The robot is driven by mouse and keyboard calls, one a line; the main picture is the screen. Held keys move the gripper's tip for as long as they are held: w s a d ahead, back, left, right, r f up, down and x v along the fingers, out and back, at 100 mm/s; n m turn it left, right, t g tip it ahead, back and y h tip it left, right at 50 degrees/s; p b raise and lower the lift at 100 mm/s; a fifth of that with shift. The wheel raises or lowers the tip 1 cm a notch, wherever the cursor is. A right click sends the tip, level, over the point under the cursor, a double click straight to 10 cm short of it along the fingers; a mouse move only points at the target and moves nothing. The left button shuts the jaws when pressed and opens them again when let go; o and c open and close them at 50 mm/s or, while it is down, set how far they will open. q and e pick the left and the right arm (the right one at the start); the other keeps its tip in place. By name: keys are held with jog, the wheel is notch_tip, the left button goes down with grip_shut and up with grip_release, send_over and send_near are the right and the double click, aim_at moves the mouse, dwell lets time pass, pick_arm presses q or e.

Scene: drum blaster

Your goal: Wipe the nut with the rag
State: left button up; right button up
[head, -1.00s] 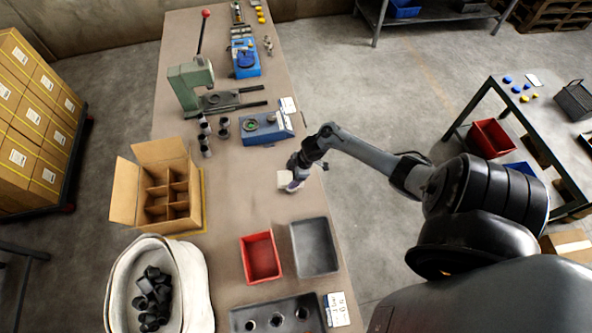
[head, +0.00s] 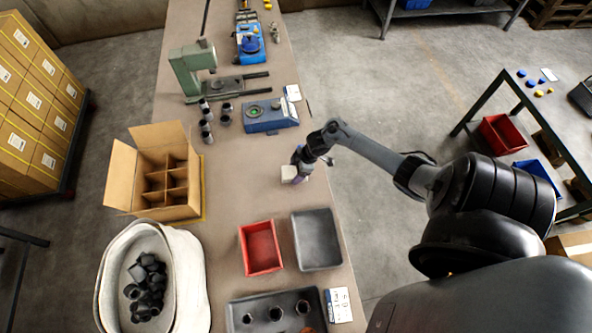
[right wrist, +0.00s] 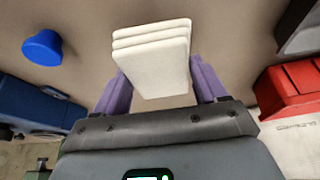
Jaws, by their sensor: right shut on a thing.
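My right gripper (head: 298,166) is low over the right side of the workbench, its arm coming in from the right. Its purple fingers (right wrist: 158,78) are shut on a white folded rag (right wrist: 152,52), stacked in layers. The rag also shows in the head view (head: 288,173), at or just above the bench; I cannot tell if it touches. No nut can be singled out for certain. Several dark cylindrical pieces (head: 206,130) stand left of a blue fixture with a green ring (head: 270,115). My left gripper is not in view.
A grey tray (head: 337,250) and a red tray (head: 243,250) lie nearer on the bench. A cardboard box with dividers (head: 124,180) and a white bin (head: 188,285) of black parts stand left. A green press (head: 188,70) stands farther back. A blue cap (right wrist: 42,46) lies left of the rag.

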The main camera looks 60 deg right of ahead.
jog(key=shift+f, duration=0.45)
jog(key=shift+w, duration=0.1)
jog(key=shift+w+a, duration=0.6)
jog(key=shift+w, duration=0.25)
jog(key=shift+s+r, duration=0.1)
jog(key=shift+s, duration=0.05)
jog(key=shift+s+d+p, duration=0.3)
jog(key=shift+s+d, duration=0.35)
jog(key=shift+s, duration=0.2)
jog(key=shift+s+d+p, duration=0.35)
jog(key=shift+s+d, duration=0.2)
jog(key=shift+s, duration=0.35)
jog(key=shift+w, duration=0.1)
